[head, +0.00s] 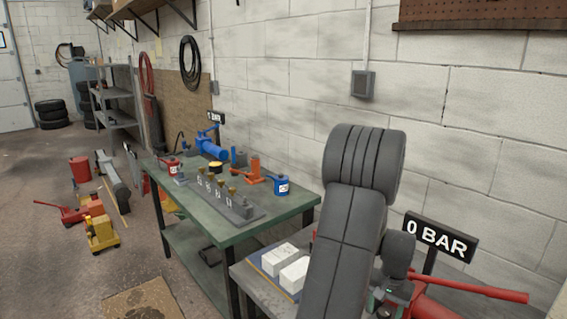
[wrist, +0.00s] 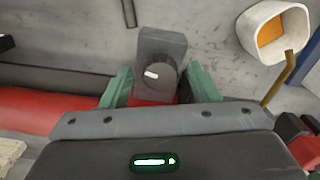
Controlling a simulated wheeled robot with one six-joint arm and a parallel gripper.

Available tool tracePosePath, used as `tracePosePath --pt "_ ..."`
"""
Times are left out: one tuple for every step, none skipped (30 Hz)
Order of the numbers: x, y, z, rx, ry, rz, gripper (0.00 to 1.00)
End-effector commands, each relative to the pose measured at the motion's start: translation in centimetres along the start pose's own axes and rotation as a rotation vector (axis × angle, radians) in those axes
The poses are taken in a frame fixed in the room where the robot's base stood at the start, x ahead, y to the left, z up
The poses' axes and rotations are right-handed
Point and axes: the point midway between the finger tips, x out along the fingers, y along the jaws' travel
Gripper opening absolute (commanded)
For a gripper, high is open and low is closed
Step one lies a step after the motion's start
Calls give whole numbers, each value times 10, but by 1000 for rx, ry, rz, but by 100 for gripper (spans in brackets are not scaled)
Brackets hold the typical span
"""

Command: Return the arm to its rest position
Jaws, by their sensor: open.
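My arm (head: 343,235) rises dark grey in the right half of the head view and hides part of the near bench. My gripper (wrist: 160,85) shows in the wrist view with its two green fingers apart. A dark grey block with a round knob (wrist: 162,50) lies between and just beyond the fingers, above something red. I cannot tell whether the fingers touch it.
A "0 BAR" sign (head: 440,238) and a red handle (head: 470,288) stand beside my arm. White blocks (head: 279,259) lie on the near bench. A green bench (head: 270,225) holds a blue pump (head: 212,147) and several tools. A white-and-orange holder (wrist: 272,30) is right of the fingers.

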Motion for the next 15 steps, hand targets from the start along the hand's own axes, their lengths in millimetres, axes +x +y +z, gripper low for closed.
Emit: tracePosePath --pt "0 0 0 19 0 0 55" --pt "-1 0 0 29 0 0 55" --pt "-6 0 0 25 2 0 55" --pt "-7 0 0 25 1 0 55" --pt "-9 0 0 24 0 0 55" --pt "-10 0 0 24 0 0 55" --pt "-11 0 0 23 0 0 55" --pt "-12 0 0 23 0 0 55" --pt "-12 0 0 23 0 0 55" --pt "-12 0 0 23 0 0 55" --pt "-12 0 0 22 0 0 55" --pt "-12 0 0 22 0 0 55" --pt "-12 0 0 22 0 0 55" --pt "-12 0 0 22 0 0 55" --pt "-12 0 0 22 0 0 55"
